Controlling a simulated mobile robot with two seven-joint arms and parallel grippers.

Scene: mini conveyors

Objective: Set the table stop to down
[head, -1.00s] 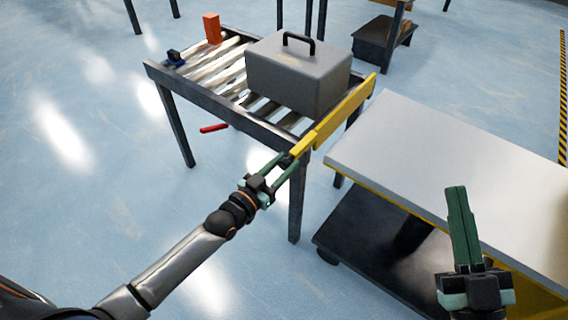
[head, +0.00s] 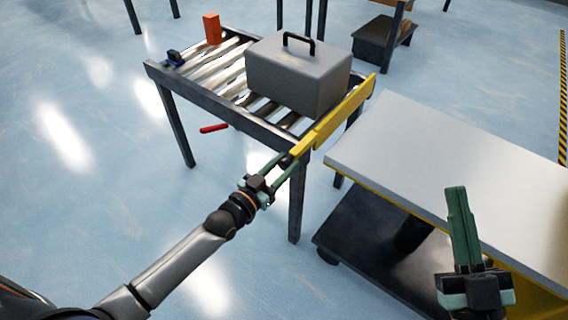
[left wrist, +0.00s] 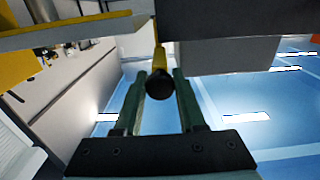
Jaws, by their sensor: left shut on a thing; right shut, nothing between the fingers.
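The table stop is a long yellow bar (head: 345,112) along the right end of the roller table (head: 225,108). It stands up above the table's end, beside the grey case. Its near end reaches my left gripper (head: 291,162). In the left wrist view, a round black knob (left wrist: 160,85) on a yellow stem sits between the fingers of my left gripper (left wrist: 160,80), which is shut on it. My right gripper (head: 457,190) is shut and empty, upright in front of the grey-topped cart, away from the stop.
A grey case (head: 298,75) with a black handle rests on the rollers against the stop side. An orange block (head: 212,28) and a small blue-black item (head: 174,57) are at the far left end. A red handle (head: 214,128) shows below the table. A grey-topped cart (head: 440,165) stands close right.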

